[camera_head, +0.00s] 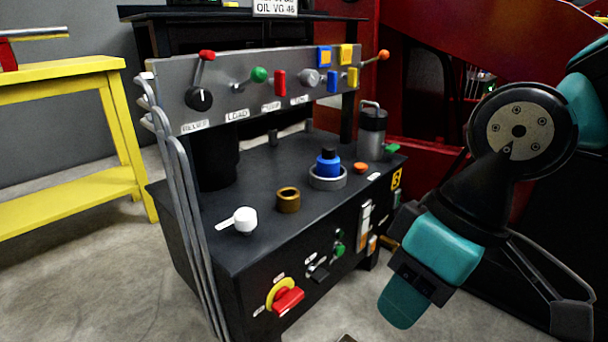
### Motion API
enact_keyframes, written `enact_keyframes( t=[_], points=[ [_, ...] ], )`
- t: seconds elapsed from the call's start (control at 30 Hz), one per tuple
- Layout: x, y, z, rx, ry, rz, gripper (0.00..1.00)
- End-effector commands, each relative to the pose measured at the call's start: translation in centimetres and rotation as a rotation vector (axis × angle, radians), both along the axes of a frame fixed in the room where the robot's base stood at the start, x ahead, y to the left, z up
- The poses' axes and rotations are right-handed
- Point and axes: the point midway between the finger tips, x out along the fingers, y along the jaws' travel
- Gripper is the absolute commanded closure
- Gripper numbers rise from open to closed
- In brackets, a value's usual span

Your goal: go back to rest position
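My arm, with black joints and teal covers, reaches in from the right edge. It bends at a large round black joint with a grey cap and slants down and left to a teal section near the bottom. Its lower part hangs in front of the right end of the black control bench (230,262), nearer to me. No gripper fingers can be made out, and no held object shows. A small dark piece at the bottom edge is too cut off to identify.
A yellow table (60,203) is left, red machinery (430,60) behind. Floor (100,290) is clear front left.

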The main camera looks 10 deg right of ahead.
Motion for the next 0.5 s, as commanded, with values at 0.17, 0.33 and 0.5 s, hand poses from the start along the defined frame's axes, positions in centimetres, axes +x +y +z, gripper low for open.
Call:
enact_keyframes(
  t=[0.17, 0.33, 0.5],
  points=[
    [0.0, 0.0, 7.5, 0.001, -0.001, 0.0, 0.7],
    [0.0, 0.0, 14.0, 0.001, 0.0, -0.001, 0.7],
    [0.0, 0.0, 20.3, 0.001, 0.0, -0.001, 0.7]
  ],
)
